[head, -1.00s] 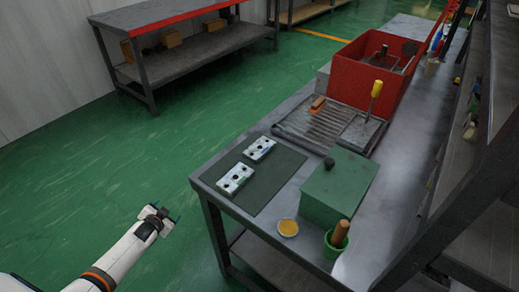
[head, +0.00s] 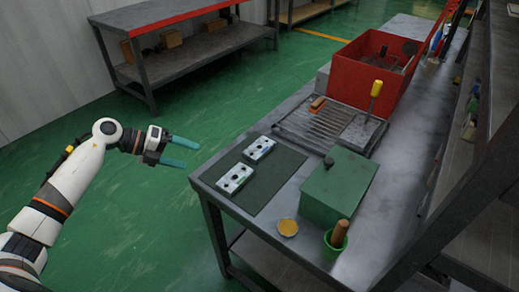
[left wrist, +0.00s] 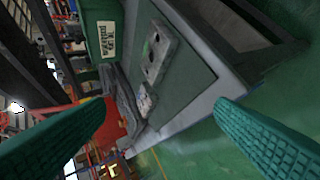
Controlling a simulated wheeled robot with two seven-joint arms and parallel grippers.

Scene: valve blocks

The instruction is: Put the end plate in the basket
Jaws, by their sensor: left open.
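Two grey metal plates with dark holes lie flat on a dark mat at the near left of the workbench: a near plate (head: 235,179) and a far plate (head: 259,149). I cannot tell which one is the end plate. Both show in the left wrist view, the larger one (left wrist: 158,52) nearer and the smaller one (left wrist: 146,101) beyond. A red open box (head: 366,77), likely the basket, stands at the back of the bench. My left gripper (head: 189,154) is open and empty, left of the bench edge and apart from the plates. My right gripper is out of view.
A green box with a dark knob (head: 337,188) stands right of the mat (head: 270,185). A green cup (head: 334,245) and a yellow dish (head: 288,228) are near the front. A ribbed tray (head: 309,127) with a brush and a yellow-handled tool (head: 375,96) lies before the red box.

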